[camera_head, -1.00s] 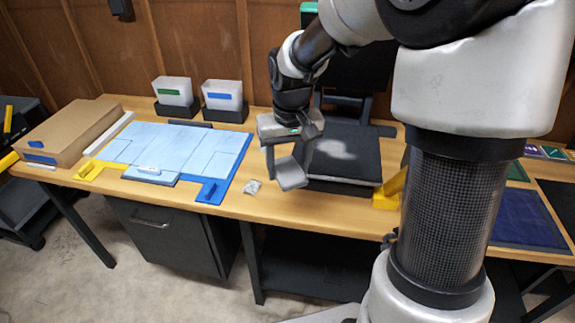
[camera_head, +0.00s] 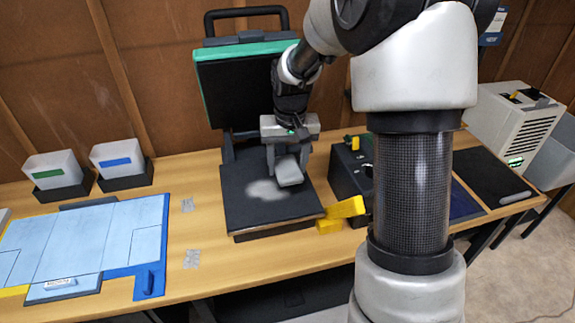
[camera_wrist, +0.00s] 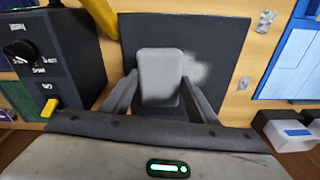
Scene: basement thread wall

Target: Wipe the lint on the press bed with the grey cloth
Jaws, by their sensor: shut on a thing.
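The black press bed (camera_head: 250,217) lies flat under the raised press lid (camera_head: 240,92). A pale, fuzzy patch of lint (camera_head: 264,190) lies on the middle of the bed. My gripper (camera_head: 287,160) is shut on the grey cloth (camera_head: 290,173), a small pad, over the bed just right of the lint. In the wrist view, the cloth (camera_wrist: 160,75) sits between my fingers, with the lint (camera_wrist: 197,71) showing beside its right edge. I cannot tell whether the cloth touches the bed; its underside is hidden.
A yellow lever (camera_head: 343,209) sticks out at the bed's front right. A black control box (camera_head: 350,172) stands close on the right. Small grey scraps (camera_head: 191,258) lie on the wooden table left of the press. A blue folding board (camera_head: 85,240) lies further left.

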